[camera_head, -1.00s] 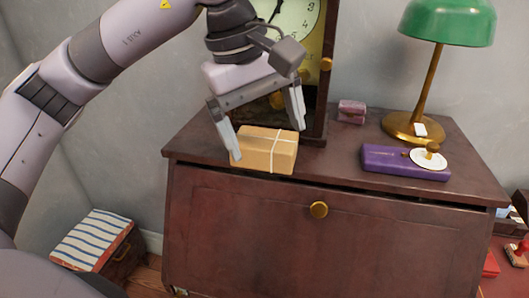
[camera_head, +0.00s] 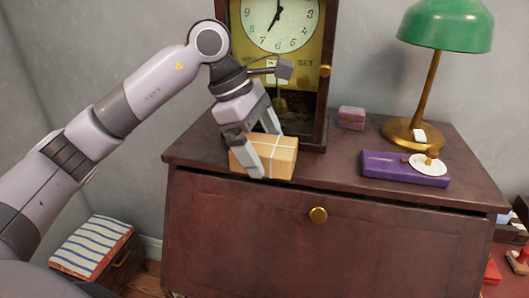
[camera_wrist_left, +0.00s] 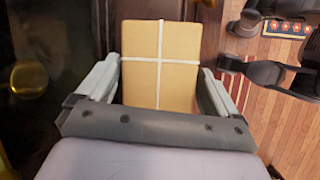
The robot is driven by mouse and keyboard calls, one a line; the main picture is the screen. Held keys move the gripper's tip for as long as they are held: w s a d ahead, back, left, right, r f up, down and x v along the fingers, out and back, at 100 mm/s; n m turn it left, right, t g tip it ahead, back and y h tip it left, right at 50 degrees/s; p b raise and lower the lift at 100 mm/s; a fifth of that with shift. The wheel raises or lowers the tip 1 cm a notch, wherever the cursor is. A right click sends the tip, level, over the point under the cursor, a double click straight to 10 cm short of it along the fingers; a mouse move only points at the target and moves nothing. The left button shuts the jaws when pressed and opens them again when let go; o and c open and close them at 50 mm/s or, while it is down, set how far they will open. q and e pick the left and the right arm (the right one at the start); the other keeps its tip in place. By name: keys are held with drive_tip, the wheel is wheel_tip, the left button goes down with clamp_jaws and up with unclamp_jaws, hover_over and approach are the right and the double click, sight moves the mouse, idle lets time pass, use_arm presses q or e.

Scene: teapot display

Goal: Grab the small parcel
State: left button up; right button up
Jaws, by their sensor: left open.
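The small parcel (camera_head: 284,158) is a tan box tied with white string. It sits on the dark wooden cabinet top (camera_head: 330,170) near its front edge, in front of the clock. My left gripper (camera_head: 268,152) is open, with one finger in front of the parcel and the other behind it. In the left wrist view the parcel (camera_wrist_left: 160,60) lies between the two spread fingers of the gripper (camera_wrist_left: 160,92), with a small gap visible on each side. My right gripper is not in view.
The tall clock (camera_head: 320,100) stands just behind the parcel. A small pinkish box (camera_head: 351,117), a green lamp (camera_head: 427,85) and a purple case (camera_head: 405,168) with a white dish (camera_head: 424,168) stand to the right. A striped box (camera_head: 93,247) is at lower left.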

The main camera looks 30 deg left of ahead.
use_arm(q)
drive_tip(key=shift+d+f, duration=0.15)
drive_tip(key=shift+f, duration=0.05)
drive_tip(key=shift+f, duration=0.25)
idle(0.4)
drive_tip(key=c, duration=0.8)
drive_tip(key=shift+r, duration=0.1)
